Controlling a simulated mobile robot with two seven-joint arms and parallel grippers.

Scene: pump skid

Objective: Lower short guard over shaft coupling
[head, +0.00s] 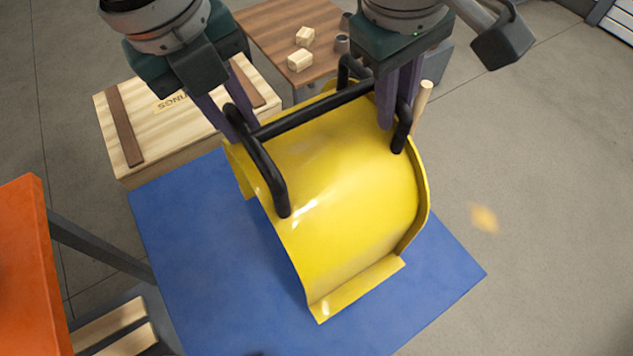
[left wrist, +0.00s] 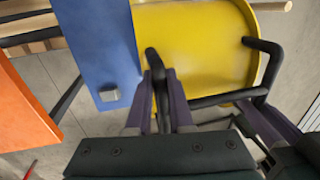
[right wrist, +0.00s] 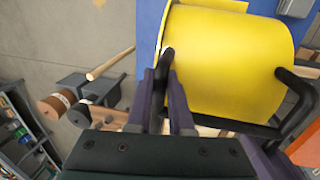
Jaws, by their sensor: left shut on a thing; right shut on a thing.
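The short guard (head: 345,190) is a yellow half-round cover with flat flanges and black bar handles. It is over the blue surface (head: 190,240) in the head view; I cannot tell whether it touches it. My left gripper (head: 232,128) is shut on the guard's left handle (head: 268,175), which also shows between its fingers in the left wrist view (left wrist: 153,75). My right gripper (head: 393,115) is shut on the handle at the right (head: 403,130), which also shows in the right wrist view (right wrist: 165,75). I cannot make out the shaft coupling; the guard may hide it.
A pale wooden crate (head: 165,120) stands behind left. A brown table (head: 265,30) with small wood blocks (head: 300,60) is at the back. An orange panel (head: 30,260) is at the left. The floor at right is clear.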

